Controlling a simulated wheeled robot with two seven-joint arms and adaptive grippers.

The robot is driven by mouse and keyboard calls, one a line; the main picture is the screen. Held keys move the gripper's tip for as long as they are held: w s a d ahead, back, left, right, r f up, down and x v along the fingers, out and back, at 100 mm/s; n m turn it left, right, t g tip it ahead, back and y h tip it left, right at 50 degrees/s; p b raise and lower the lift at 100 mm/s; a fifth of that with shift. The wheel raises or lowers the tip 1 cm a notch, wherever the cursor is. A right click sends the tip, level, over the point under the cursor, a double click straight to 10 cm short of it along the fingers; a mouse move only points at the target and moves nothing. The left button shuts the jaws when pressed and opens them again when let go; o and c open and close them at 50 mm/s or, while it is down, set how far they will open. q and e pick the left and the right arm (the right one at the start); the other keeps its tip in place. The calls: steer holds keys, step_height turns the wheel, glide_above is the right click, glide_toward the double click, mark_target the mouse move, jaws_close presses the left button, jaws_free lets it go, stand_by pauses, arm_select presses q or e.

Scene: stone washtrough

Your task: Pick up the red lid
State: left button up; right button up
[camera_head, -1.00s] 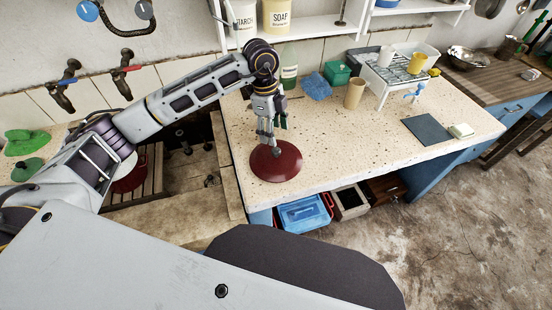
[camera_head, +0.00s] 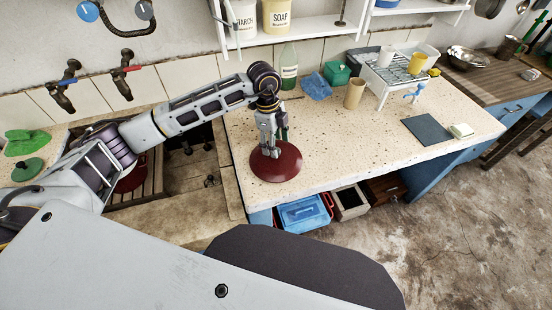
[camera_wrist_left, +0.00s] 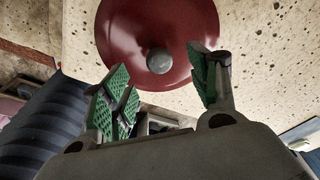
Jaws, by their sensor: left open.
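The red lid (camera_head: 284,168) lies flat on the speckled countertop near its front left corner. In the left wrist view the lid (camera_wrist_left: 190,30) shows as a dark red disc with a grey round knob (camera_wrist_left: 159,61) at its middle. My left gripper (camera_head: 272,150) is right above the lid, pointing down. In the left wrist view its green-padded fingers (camera_wrist_left: 162,85) are spread apart, with the knob beyond and between their tips and nothing held. In the head view the gripper hides the knob. My right gripper is not in view.
The speckled countertop (camera_head: 345,135) is clear to the right of the lid. A green-labelled bottle (camera_head: 289,68), a blue cloth (camera_head: 317,87) and a tan cup (camera_head: 354,93) stand or lie behind. The stone trough (camera_head: 195,170) is to the left.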

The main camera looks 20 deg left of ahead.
arm_select(q)
step_height(320, 180, down, 3)
steer(key=shift+f, duration=0.5)
steer(key=shift+d, duration=0.1)
steer(key=c, duration=1.2)
jaws_close()
steer(key=shift+w+r, duration=0.1)
steer(key=shift+r, duration=0.6)
step_height(320, 180, up, 8)
steer(key=shift+f, duration=0.15)
steer(key=shift+r, duration=0.4)
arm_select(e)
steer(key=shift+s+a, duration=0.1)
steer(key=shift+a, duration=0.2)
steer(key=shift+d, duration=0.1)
